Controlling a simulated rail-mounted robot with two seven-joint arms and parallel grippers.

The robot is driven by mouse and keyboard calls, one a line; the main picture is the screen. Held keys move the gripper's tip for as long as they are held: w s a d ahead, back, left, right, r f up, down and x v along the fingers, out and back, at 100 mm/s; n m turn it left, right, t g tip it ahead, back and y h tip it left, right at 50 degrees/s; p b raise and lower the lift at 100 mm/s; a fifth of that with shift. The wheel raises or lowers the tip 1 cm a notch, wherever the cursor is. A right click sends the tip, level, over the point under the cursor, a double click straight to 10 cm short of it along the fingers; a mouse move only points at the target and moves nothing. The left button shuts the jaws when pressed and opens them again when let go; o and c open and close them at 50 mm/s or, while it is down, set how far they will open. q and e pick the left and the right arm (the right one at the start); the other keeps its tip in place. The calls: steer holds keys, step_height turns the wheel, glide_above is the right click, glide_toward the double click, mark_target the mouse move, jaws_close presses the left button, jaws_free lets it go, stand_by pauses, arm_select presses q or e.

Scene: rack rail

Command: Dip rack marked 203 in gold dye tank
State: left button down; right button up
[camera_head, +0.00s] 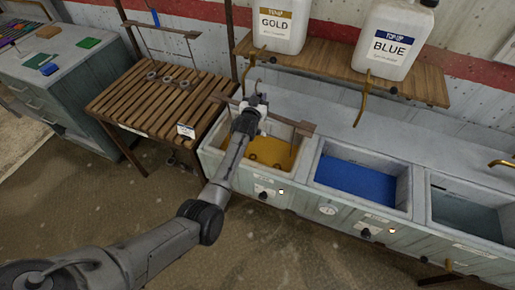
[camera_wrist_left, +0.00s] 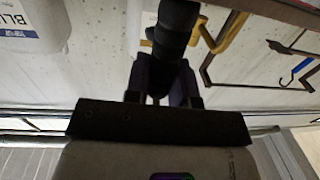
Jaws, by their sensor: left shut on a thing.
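My left gripper (camera_head: 255,103) is over the gold dye tank (camera_head: 211,157), shut on the rack (camera_head: 298,127). The rack's brown crossbar shows on both sides of the gripper, and a thin wire side hangs down towards the gold dye (camera_head: 268,151). My arm hides part of the rack and tank, and I cannot tell how far the rack is in the dye. I cannot read a number on the rack. In the left wrist view the gripper's fingers (camera_wrist_left: 163,85) close around a dark round grip (camera_wrist_left: 175,25). My right gripper is not in view.
A blue tank (camera_head: 356,181) and a grey-blue tank (camera_head: 466,213) stand to the right. Brass taps (camera_head: 363,98) and a shelf (camera_head: 330,68) with GOLD (camera_head: 280,24) and BLUE (camera_head: 393,42) jugs are behind. A slatted table (camera_head: 140,107) and a blue-handled rack (camera_head: 155,29) are left.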

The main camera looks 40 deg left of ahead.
arm_select(q)
step_height(320, 180, up, 16)
steer(key=p, duration=1.3)
steer(key=shift+s+d+r+p, duration=0.1)
steer(key=shift+s+r+p, duration=0.1)
steer(key=shift+p, duration=0.15)
